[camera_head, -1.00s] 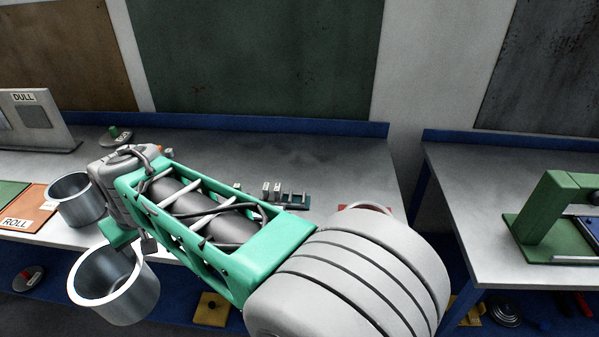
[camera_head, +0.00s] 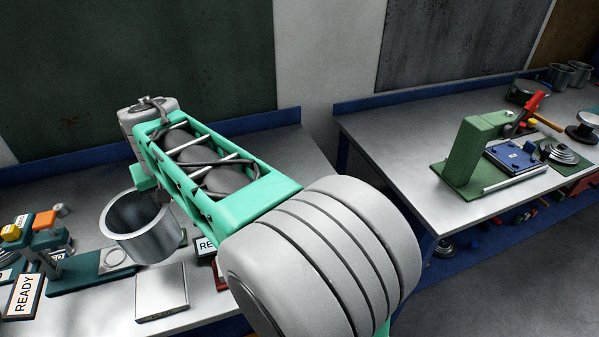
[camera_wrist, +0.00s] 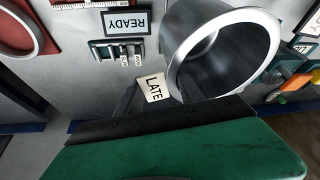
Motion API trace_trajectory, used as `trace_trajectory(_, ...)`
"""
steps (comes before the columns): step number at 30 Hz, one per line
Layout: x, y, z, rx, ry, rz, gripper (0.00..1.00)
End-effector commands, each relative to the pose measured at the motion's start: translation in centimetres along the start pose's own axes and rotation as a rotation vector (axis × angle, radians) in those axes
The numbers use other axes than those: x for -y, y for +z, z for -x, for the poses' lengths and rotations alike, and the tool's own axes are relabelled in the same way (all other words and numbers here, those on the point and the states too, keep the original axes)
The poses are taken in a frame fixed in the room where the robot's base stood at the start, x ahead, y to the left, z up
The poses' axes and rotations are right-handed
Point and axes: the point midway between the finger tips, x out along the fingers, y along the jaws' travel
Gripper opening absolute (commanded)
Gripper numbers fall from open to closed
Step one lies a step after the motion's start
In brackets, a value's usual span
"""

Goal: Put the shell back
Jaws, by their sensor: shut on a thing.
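The shell, an open grey metal cylinder (camera_head: 150,243), hangs from my gripper (camera_head: 160,194), with its open mouth up. My gripper is shut on its rim; the arm partly hides the fingers in the head view. In the wrist view the shell (camera_wrist: 222,62) fills the upper right, with its round mouth showing. The dark fingers (camera_wrist: 150,105) meet its near wall there. The shell appears against the left bench (camera_head: 90,215); its height above the top is hard to judge.
A silver box (camera_head: 161,292) and a teal fixture with a READY sign (camera_head: 25,294) are on the left bench. A green press (camera_head: 465,150) stands on the right bench (camera_head: 400,160), with a gap between benches. The wrist view shows a LATE label (camera_wrist: 153,88) and a small rack (camera_wrist: 118,52).

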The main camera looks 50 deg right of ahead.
Motion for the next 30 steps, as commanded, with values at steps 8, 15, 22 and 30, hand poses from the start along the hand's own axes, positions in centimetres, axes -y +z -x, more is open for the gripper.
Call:
trace_trajectory(8, -15.6, -2.5, 0.0, -0.013, 0.207, -0.543, 0.0)
trace_trajectory(15, -28.5, 0.1, 1.7, -0.033, 0.409, -1.067, 0.0)
trace_trajectory(22, -36.9, 4.9, 3.6, -0.057, 0.584, -1.508, 0.0)
trace_trajectory(30, -39.2, 5.8, 3.6, -0.065, 0.641, -1.645, 0.0)
